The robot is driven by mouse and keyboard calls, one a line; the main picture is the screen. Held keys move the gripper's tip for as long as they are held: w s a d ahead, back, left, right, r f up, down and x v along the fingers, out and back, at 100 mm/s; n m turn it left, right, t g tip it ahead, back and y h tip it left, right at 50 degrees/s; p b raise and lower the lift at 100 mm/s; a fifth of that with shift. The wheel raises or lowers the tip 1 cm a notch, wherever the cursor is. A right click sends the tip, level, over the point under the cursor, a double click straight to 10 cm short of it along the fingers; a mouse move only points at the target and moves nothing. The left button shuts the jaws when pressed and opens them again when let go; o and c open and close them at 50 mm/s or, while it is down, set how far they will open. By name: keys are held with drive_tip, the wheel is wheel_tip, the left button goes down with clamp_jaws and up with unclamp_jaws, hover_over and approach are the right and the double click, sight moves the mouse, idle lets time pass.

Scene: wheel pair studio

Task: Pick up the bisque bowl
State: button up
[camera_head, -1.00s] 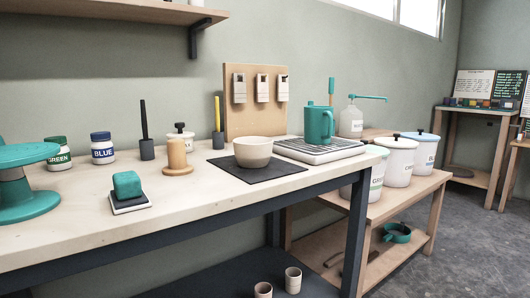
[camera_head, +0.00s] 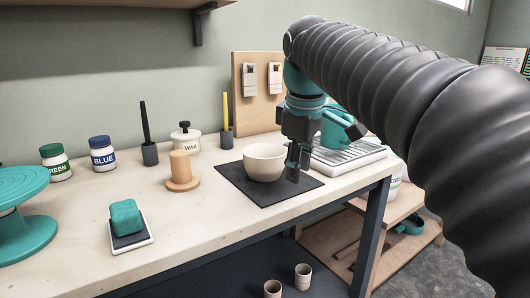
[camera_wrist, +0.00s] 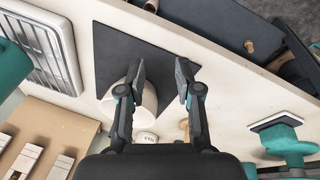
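The bisque bowl (camera_head: 262,165) is pale cream and stands upright on a dark square mat (camera_head: 240,189) on the workbench. My gripper (camera_head: 297,172) points down at the bowl's right side in the head view, fingertips low near the mat. In the wrist view, my gripper (camera_wrist: 161,70) is open, with its two fingers apart. The bowl (camera_wrist: 149,98) shows partly behind one finger, and part of its side lies in the gap between the fingers. I cannot tell whether a finger touches it.
A gridded tray (camera_head: 345,160) with a teal pitcher (camera_head: 335,128) stands right of the bowl. A wooden stand (camera_head: 181,172), a wax pot (camera_head: 186,138) and a teal sponge (camera_head: 126,217) are to the left. The bench front is clear.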

sight(262, 181)
drive_tip(key=w+a+r+n+g+p, duration=0.1)
drive_tip(key=w+a+r+n+p, duration=0.4)
drive_tip(key=a+r, duration=0.3)
drive_tip(key=w+f+b, duration=0.1)
drive_tip(key=f, duration=0.3)
drive_tip(key=w+f+b, duration=0.1)
drive_tip(key=f+b, duration=0.1)
drive_tip(key=f, duration=0.3)
drive_tip(key=w+f+b, duration=0.1)
drive_tip(key=f, duration=0.3)
drive_tip(key=shift+w+d+f+b, duration=0.25)
drive_tip(key=shift+w+d+b, duration=0.1)
clamp_jaws()
